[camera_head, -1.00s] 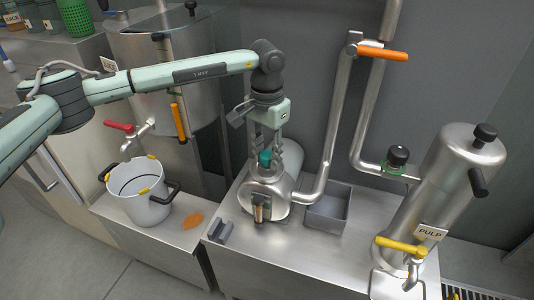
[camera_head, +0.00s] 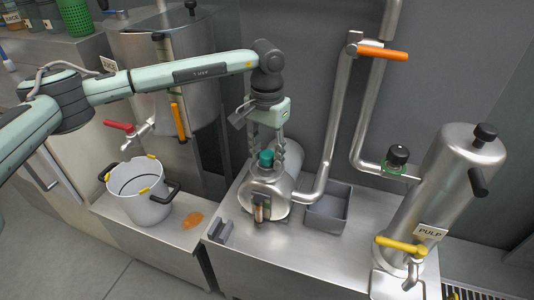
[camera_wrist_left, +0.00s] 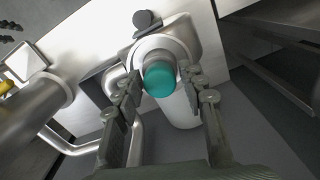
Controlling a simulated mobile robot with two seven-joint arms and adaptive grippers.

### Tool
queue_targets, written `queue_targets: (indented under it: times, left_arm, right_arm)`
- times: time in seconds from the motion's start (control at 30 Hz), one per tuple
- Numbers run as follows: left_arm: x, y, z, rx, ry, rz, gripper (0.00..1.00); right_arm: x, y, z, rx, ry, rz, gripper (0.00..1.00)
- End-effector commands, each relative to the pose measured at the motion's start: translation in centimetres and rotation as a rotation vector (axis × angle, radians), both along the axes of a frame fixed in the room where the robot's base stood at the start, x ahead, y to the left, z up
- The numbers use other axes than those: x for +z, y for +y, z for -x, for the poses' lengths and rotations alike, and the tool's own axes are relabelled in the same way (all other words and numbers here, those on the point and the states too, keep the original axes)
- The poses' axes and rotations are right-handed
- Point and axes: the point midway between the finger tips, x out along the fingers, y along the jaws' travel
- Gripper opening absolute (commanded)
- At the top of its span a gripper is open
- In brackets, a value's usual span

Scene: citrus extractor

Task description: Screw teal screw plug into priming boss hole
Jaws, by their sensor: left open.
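The teal screw plug (camera_head: 266,157) stands upright on top of the steel pump body (camera_head: 272,193), where the priming boss is. In the left wrist view the plug (camera_wrist_left: 159,78) appears as a teal cap on a round pale collar, the boss (camera_wrist_left: 158,50). The plug hides the hole, so I cannot tell how deep it sits. My left gripper (camera_head: 267,150) points down over the plug with its fingers apart on either side. In the left wrist view the open fingers (camera_wrist_left: 163,92) flank the plug without visible contact. My right gripper is not in view.
A grey open bin (camera_head: 328,207) stands right of the pump, and a small grey holder (camera_head: 220,231) at front left. Steel pipes with an orange handle (camera_head: 383,54) rise close behind right. A pot (camera_head: 147,191) and the PULP cylinder (camera_head: 440,190) stand farther off.

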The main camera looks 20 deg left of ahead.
Motion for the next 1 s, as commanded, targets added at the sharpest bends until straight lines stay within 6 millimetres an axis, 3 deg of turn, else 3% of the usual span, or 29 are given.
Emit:
queue_targets:
  times: [0.4,0.7,0.9,1.0]
  left_arm:
    - [-0.05,-0.01,0.05,0.704,0.002,0.000,0.40]
    - [-0.03,-0.01,0.03,0.766,0.001,0.000,0.40]
    - [-0.03,-0.01,0.03,0.765,0.001,0.000,0.16]
    - [-0.03,-0.01,0.02,0.763,0.001,0.000,0.13]
  right_arm:
    - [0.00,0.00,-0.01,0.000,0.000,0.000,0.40]
    - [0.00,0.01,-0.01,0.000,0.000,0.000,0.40]
    - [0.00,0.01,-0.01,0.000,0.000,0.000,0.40]
    - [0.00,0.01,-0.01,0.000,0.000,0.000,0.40]
